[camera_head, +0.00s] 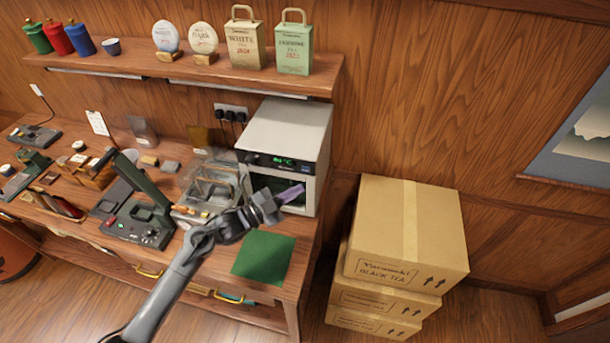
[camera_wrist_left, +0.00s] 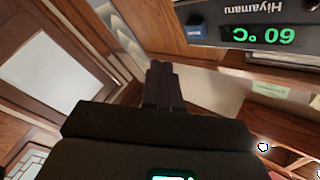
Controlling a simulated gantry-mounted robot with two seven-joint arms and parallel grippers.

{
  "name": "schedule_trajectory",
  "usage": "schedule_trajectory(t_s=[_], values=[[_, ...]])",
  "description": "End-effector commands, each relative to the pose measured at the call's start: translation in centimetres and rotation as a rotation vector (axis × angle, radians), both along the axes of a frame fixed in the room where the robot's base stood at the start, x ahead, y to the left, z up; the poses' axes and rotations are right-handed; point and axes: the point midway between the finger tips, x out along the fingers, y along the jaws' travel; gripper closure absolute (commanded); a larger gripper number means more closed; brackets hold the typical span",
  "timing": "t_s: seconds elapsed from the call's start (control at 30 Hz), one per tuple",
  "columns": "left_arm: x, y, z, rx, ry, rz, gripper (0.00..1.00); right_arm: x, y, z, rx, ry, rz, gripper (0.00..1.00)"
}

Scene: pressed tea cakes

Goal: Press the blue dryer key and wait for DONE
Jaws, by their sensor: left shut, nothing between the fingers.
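The dryer (camera_head: 290,128) is a pale box with a dark front panel at the right end of the bench. Its green display (camera_head: 283,161) shows a temperature. In the left wrist view the panel appears upside down, with the display (camera_wrist_left: 265,35) reading 60 °C and a small blue key (camera_wrist_left: 194,32) beside it. My left gripper (camera_head: 292,194) is shut and empty in front of the dryer, below the panel. In the left wrist view its fingertips (camera_wrist_left: 161,68) are apart from the blue key. My right gripper is not in view.
A green mat (camera_head: 264,257) lies at the bench's front right. Stacked cardboard boxes (camera_head: 405,230) stand on the floor to the right. A dark green press-like device (camera_head: 142,215) is on the bench left of my arm. A shelf (camera_head: 200,70) with tins and bags hangs above.

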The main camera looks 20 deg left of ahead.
Motion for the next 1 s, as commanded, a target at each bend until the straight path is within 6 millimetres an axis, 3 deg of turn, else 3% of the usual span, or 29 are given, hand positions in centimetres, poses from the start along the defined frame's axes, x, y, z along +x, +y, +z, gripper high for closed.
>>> schedule_trajectory(t_s=[0.13, 0.4, 1.0], values=[[1.7, 0.1, -0.4, 0.0, -0.001, 0.001, 1.0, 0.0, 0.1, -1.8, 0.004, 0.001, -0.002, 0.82], [3.5, 0.2, -0.1, 0.0, 0.0, -0.001, 1.0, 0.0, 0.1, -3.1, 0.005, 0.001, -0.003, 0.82], [3.8, 0.3, 0.0, 0.0, 0.001, -0.001, 1.0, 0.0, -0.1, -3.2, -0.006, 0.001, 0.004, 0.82]])
